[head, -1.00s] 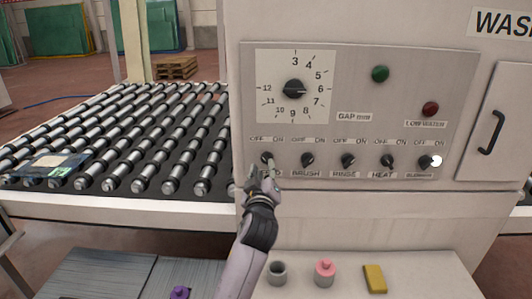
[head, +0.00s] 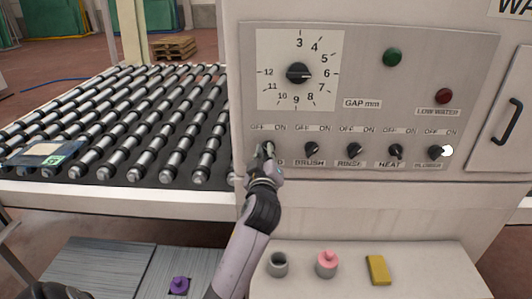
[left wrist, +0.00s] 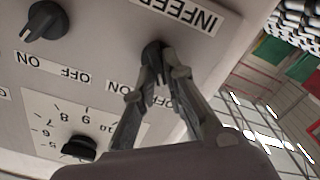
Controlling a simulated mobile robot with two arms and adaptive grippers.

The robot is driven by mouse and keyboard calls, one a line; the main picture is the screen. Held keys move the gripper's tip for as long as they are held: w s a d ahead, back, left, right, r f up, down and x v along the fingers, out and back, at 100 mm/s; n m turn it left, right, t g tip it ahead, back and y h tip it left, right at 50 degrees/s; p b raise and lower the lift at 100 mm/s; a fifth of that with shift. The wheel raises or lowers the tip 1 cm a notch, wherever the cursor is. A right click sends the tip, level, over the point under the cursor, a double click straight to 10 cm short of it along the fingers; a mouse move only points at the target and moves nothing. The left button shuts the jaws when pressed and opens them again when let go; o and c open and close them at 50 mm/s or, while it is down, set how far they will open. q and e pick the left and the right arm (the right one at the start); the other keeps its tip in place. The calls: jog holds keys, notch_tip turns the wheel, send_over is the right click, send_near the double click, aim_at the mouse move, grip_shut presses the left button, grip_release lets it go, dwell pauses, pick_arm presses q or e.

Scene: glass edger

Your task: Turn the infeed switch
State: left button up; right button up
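The infeed switch (left wrist: 154,50) is a small black knob on the grey panel, under the INFEED label (left wrist: 170,14) in the left wrist view, with OFF and ON marks beside it. My left gripper (left wrist: 162,72) has its two fingertips close together on either side of the knob and appears shut on it. In the head view my left gripper (head: 265,158) covers most of the infeed switch, at the left end of the knob row, so its exact angle is hard to read.
The brush knob (head: 311,149), rinse knob (head: 354,150), heat knob (head: 396,151) and blower knob (head: 436,152) stand in a row to the right. The gap dial (head: 298,73) is above. A roller conveyor (head: 130,125) lies left. A shelf below holds a yellow block (head: 377,270).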

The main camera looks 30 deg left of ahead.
pick_arm(q)
grip_shut()
pick_arm(e)
jog(key=shift+w, duration=0.25)
